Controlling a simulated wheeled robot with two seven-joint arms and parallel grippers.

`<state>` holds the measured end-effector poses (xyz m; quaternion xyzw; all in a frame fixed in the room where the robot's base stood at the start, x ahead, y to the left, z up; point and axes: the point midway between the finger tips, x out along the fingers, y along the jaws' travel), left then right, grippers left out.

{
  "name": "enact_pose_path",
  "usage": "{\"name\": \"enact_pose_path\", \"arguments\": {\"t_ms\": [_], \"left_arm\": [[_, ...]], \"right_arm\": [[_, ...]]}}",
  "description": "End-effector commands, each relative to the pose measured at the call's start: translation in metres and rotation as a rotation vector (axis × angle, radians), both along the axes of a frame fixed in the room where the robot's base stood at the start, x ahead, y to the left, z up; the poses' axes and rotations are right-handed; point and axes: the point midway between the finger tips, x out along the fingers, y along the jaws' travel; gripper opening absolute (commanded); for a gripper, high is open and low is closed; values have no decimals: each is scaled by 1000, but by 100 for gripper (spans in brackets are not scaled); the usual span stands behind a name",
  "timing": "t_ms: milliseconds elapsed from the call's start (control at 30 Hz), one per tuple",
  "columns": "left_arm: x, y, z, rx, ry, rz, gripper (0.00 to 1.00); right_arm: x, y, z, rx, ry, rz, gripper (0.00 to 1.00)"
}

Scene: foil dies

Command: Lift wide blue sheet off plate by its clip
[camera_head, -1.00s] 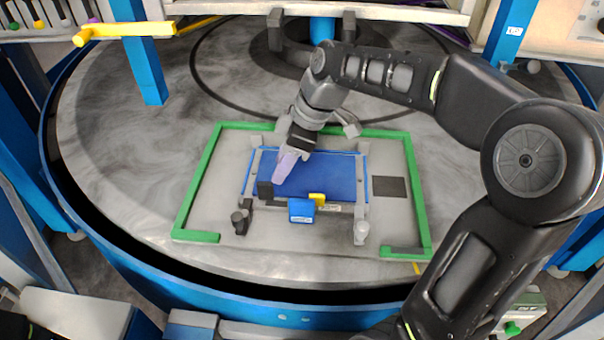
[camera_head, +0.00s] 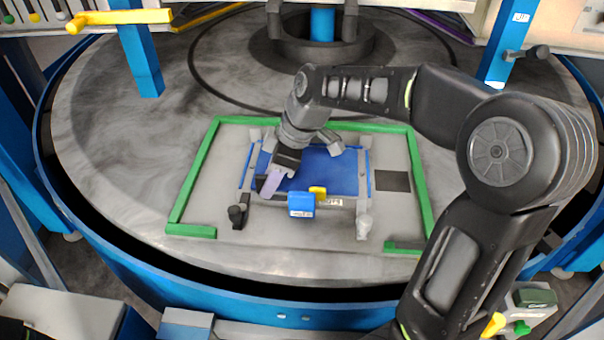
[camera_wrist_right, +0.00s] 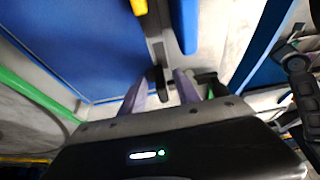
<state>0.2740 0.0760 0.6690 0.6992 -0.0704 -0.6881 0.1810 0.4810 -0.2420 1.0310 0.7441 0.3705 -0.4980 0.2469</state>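The wide blue sheet (camera_head: 335,172) lies flat on the plate (camera_head: 225,160) between two grey side bars; it also shows in the wrist view (camera_wrist_right: 70,45). A small dark block (camera_wrist_right: 157,77) is at the sheet's near edge, seen between my right fingers in the wrist view; I cannot tell for sure that it is the clip. A blue block (camera_head: 301,204) and a yellow tab (camera_head: 318,192) sit at the middle of that edge. My right gripper (camera_head: 270,183) has its lavender fingers apart, at the sheet's near left corner. My left gripper is out of view.
A green border (camera_head: 415,178) runs round the plate, with gaps at the front. A dark square (camera_head: 392,181) lies right of the sheet. A dark knob (camera_head: 237,214) and a pale knob (camera_head: 365,222) stand at the front. The round grey table (camera_head: 120,140) is otherwise clear nearby.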

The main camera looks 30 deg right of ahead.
Motion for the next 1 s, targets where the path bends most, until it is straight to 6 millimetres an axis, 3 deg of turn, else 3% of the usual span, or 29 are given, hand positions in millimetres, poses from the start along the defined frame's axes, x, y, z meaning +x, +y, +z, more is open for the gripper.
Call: {"name": "enact_pose_path", "arguments": {"t_ms": [600,1000], "left_arm": [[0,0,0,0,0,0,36],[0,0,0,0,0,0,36]], "right_arm": [[0,0,0,-1,-1,0,37],[0,0,0,-1,-1,0,5]]}}
